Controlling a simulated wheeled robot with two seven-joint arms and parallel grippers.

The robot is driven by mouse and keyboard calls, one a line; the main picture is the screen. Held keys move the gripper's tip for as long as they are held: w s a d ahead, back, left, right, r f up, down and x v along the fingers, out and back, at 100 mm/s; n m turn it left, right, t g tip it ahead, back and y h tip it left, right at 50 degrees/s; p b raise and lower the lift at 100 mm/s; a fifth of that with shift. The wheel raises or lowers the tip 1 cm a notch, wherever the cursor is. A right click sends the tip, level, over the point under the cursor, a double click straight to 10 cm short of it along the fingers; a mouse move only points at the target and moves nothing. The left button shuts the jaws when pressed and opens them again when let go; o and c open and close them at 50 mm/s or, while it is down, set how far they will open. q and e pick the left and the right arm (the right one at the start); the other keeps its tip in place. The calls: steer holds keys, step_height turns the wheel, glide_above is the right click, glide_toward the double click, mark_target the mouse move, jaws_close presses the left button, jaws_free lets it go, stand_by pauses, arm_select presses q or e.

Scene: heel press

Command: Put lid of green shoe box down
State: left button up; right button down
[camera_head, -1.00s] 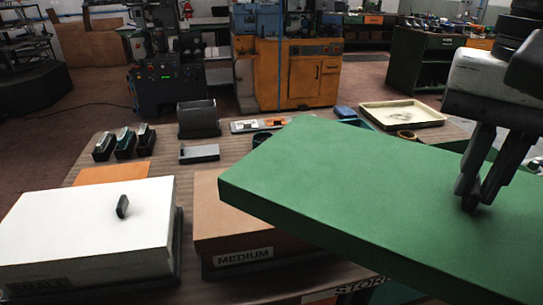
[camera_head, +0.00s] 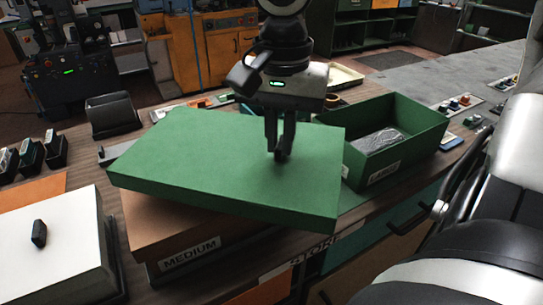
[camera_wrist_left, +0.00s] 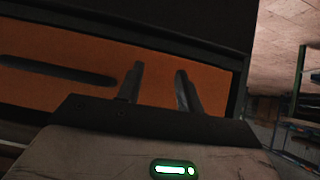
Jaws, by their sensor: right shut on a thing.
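The green lid (camera_head: 215,165) is a broad flat slab in the head view. My right gripper (camera_head: 282,155) points down at its top, shut on its handle, which the fingers mostly hide. The lid overlaps the brown MEDIUM box (camera_head: 140,212) in the picture; I cannot tell whether they touch. The open green shoe box (camera_head: 425,142) stands right of the lid, with a grey wrapped thing (camera_head: 378,141) inside and a label on its front. My left gripper (camera_wrist_left: 160,82) shows in the left wrist view with its fingers apart and nothing between them, before an orange panel.
A white-lidded box (camera_head: 60,235) with a dark knob stands at the left. A dark holder (camera_head: 113,113) and a cream tray (camera_head: 346,76) are farther back. Drawers with dark handles lie below the bench's front edge. A grey worktop (camera_head: 430,72) lies at the back right.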

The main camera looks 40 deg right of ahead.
mark_target(272, 157)
steer(key=shift+w+a+f, duration=0.1)
steer(key=shift+w+f, duration=0.65)
steer(key=shift+f, duration=0.15)
arm_select(q)
steer(key=shift+w+d, duration=0.1)
steer(key=shift+w, duration=0.15)
arm_select(e)
steer(key=shift+f, duration=1.5)
steer(key=shift+f, duration=0.15)
steer(key=c, duration=1.5)
jaws_free()
arm_select(q)
steer(key=shift+r, duration=0.1)
steer(key=shift+s, duration=0.1)
